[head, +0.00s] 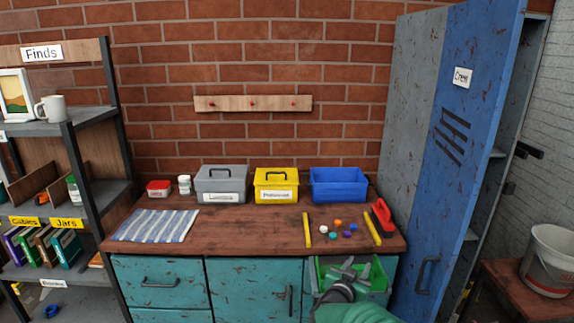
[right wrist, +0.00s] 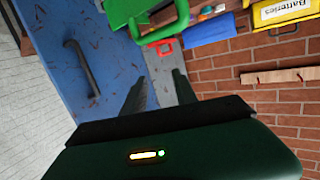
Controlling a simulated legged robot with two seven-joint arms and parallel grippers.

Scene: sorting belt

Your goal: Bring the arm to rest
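My right gripper (head: 352,268) is in front of the workbench, low in the head view, by the green bin (head: 379,287). In the right wrist view its two fingers (right wrist: 159,88) stand apart with nothing between them. The green bin also shows in the right wrist view (right wrist: 122,14), beyond the fingertips. In the head view my gripper and forearm hide part of the bin. My left gripper is not in view.
On the bench (head: 250,226) are a striped cloth (head: 156,225), a grey box (head: 222,184), a yellow box (head: 276,185), a blue bin (head: 339,184) and several small coloured pieces. A blue locker door (head: 450,150) stands open at right. A bucket (head: 549,262) is far right.

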